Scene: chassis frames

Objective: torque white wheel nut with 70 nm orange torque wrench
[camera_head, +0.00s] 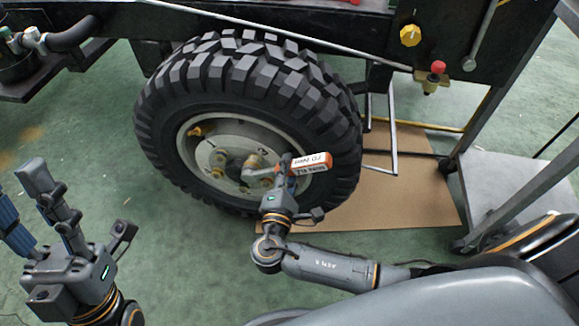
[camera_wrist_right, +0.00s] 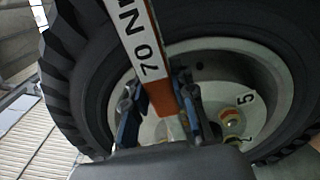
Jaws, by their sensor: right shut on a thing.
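The orange torque wrench (camera_head: 312,161) has a white label; in the right wrist view the wrench (camera_wrist_right: 148,62) reads "70 N". My right gripper (camera_head: 285,168) is shut on it in front of the wheel's lower right. It also shows in the right wrist view (camera_wrist_right: 185,100), its fingers on either side of the orange part. The pale wheel hub (camera_head: 232,147) carries several nuts and painted numbers. A nut (camera_wrist_right: 232,118) sits near a "5" in the wrist view. Whether the wrench's working end touches a nut is hidden. My left gripper (camera_head: 40,210) is open and empty at lower left.
A large black tyre (camera_head: 250,75) surrounds the hub under the dark chassis frame (camera_head: 345,30). A cardboard sheet (camera_head: 410,195) lies on the green floor at right. A metal cart (camera_head: 515,185) stands at the right edge. The floor left of the wheel is clear.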

